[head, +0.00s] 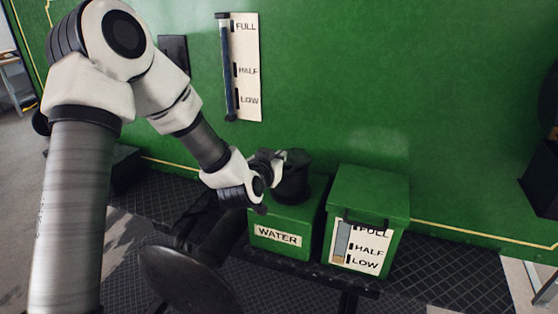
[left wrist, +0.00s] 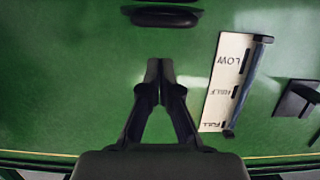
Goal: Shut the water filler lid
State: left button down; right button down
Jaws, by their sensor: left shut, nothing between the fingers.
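The green water box (head: 277,238) with its WATER label stands on a dark shelf at the foot of the green wall. A black round filler (head: 292,186) rises from its top. I cannot tell the lid apart from the filler or say how far it is open. My left gripper (left wrist: 153,75) is shut and empty in the left wrist view, with its fingertips in front of green surface. In the head view my left wrist is just left of the filler, and the dark fingers blend with it. A black rounded part (left wrist: 165,17) shows beyond the fingertips; I cannot tell what it is.
A second green box (head: 370,190) with a level gauge stands right of the water box. A tall gauge (head: 246,70) hangs on the wall above; it also shows upside down in the wrist view (left wrist: 224,85). A dark disc (head: 188,280) juts forward at front left.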

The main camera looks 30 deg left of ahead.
pick_arm(q)
notch_tip(320, 180, down, 2)
jog(key=shift+f, duration=0.15)
